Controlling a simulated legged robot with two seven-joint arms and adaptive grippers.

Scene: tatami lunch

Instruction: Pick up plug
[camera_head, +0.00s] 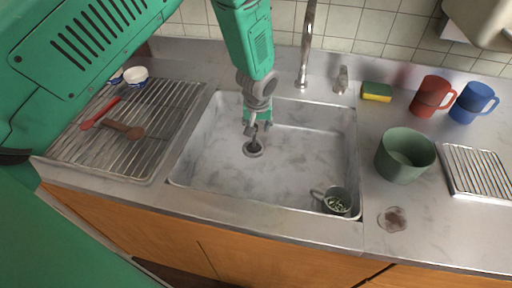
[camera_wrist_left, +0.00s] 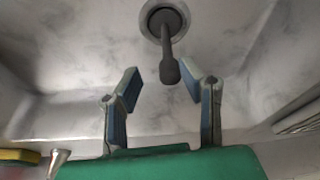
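The plug (camera_head: 253,150) is a dark round piece at the sink's drain, in the middle of the sink floor. In the left wrist view the plug (camera_wrist_left: 170,68) shows as a dark grey stem with a rounded knob, rising from the round metal drain (camera_wrist_left: 153,10). My left gripper (camera_head: 257,130) points down above the drain. In the left wrist view its two fingers (camera_wrist_left: 160,82) are spread apart, with the knob near the gap between the fingertips. Nothing is seen gripped. My right gripper is not in view.
A faucet (camera_head: 305,50) stands behind. A green pot (camera_head: 404,157), red mug (camera_head: 431,97), blue mug (camera_head: 468,103) and sponge (camera_head: 377,91) stand right; a drying rack (camera_head: 90,145) lies left.

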